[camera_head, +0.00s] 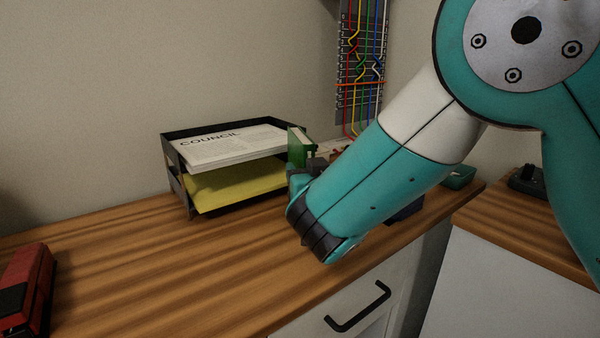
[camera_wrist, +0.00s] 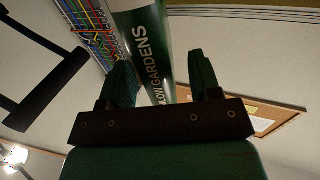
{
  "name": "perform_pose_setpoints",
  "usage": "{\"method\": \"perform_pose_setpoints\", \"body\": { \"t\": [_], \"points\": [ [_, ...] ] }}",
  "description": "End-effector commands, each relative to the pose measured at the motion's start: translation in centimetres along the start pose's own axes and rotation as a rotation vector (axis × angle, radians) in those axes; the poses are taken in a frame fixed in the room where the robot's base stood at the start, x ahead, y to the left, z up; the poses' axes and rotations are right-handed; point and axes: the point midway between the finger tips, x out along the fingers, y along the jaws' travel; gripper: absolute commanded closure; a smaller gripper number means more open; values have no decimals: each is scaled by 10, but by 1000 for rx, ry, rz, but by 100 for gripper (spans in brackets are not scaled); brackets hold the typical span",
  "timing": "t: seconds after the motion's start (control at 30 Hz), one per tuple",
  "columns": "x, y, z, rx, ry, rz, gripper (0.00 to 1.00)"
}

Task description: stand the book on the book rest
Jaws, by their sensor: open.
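The green book (camera_head: 297,147) stands beside the right end of the letter tray in the head view, partly hidden by my arm. In the wrist view its green spine (camera_wrist: 151,50), with white lettering ending in "LOW GARDENS", shows between the two fingers of my gripper (camera_wrist: 163,68). The fingers are apart, with a visible gap on the right side of the spine; I cannot tell whether the left finger touches it. In the head view my gripper (camera_head: 314,165) is mostly hidden by its own wrist. I cannot make out the book rest for certain in either view.
A black two-level letter tray (camera_head: 178,180) holds white and yellow papers. A red and black object (camera_head: 27,288) lies at the desk's left. A dark blue object (camera_head: 407,212) shows below my arm, and a teal dish (camera_head: 459,176) is right. The wooden desktop (camera_head: 170,265) is clear in front.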

Motion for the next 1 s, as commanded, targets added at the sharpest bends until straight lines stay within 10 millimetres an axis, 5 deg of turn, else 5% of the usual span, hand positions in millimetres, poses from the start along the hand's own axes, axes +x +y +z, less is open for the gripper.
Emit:
{"method": "perform_pose_setpoints", "body": {
  "t": [0.2, 0.43, 0.7, 1.0],
  "points": [
    [24, 1, -1, 0, -1, 0, 43],
    [25, 1, 0, -1, 0, -1, 43],
    [25, 1, 0, -1, -1, -1, 100],
    [25, 0, -3, 0, 3, -1, 100]
  ]
}}
